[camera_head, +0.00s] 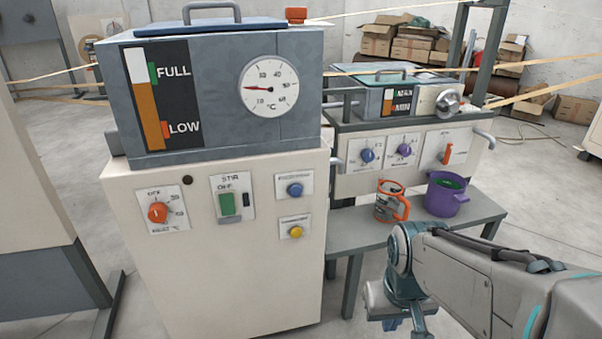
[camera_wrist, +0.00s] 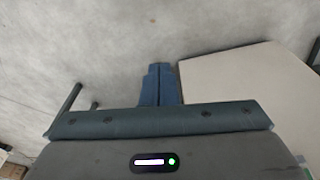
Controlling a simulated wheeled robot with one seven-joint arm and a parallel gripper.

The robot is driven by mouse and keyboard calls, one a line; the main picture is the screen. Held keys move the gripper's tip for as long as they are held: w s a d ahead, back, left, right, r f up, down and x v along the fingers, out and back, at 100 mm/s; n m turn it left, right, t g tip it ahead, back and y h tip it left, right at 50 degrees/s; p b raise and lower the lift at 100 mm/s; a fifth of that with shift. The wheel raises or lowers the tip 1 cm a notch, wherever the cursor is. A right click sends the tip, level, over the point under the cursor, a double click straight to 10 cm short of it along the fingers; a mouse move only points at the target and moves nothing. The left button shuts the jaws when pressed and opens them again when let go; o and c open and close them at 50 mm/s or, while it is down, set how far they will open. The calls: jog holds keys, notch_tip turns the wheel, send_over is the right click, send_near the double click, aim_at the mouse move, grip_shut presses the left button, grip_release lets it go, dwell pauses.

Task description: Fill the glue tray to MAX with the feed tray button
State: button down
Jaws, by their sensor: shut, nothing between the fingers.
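The glue tray (camera_head: 425,78) appears to be the smaller grey lidded tank at the back right. Its dark gauge (camera_head: 400,100) seems to carry MAX and MIN marks, but the level is too small to read surely. On the cream cabinet at the front are a blue button (camera_head: 294,189) and a yellow button (camera_head: 296,231). Their labels are too small to read, so I cannot tell which is the feed tray button. My gripper (camera_head: 403,326) is low at the right, apart from both buttons. In the wrist view its blue fingers (camera_wrist: 161,84) are together and empty.
The large tank (camera_head: 225,85) has a FULL/LOW gauge, its brown column ending between the marks. An orange-handled can (camera_head: 389,202) and a purple pot (camera_head: 445,196) stand on the grey bench (camera_head: 355,236). A red-orange dial (camera_head: 158,213) and green STIR switch (camera_head: 227,204) are left of the buttons.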

aim_at(296, 191)
jog(key=w+a+r+n+t+p, duration=0.1)
jog(key=w+r+n+t+p, duration=0.1)
jog(key=w+n+p, duration=0.4)
jog(key=w+a+r+n+t+p, duration=0.15)
jog(key=w+n+p, duration=0.25)
jog(key=w+n, duration=0.45)
jog(key=w+a+r+n+t+y+p, duration=0.2)
jog(key=w+a+n+y+p, duration=0.2)
jog(key=a+n, duration=0.7)
jog(key=shift+r+n+y+p, duration=0.2)
jog(key=shift+n+y+p, duration=0.35)
jog(key=shift+n+y, duration=0.55)
jog(key=shift+w+t, duration=0.2)
jog(key=shift+t, duration=0.05)
jog(key=w+a+p, duration=0.1)
jog(key=w+a, duration=0.1)
jog(key=w, duration=0.6)
jog(key=shift+w+a, duration=0.15)
jog(key=shift+w+a, duration=0.15)
jog(key=shift+w, duration=0.25)
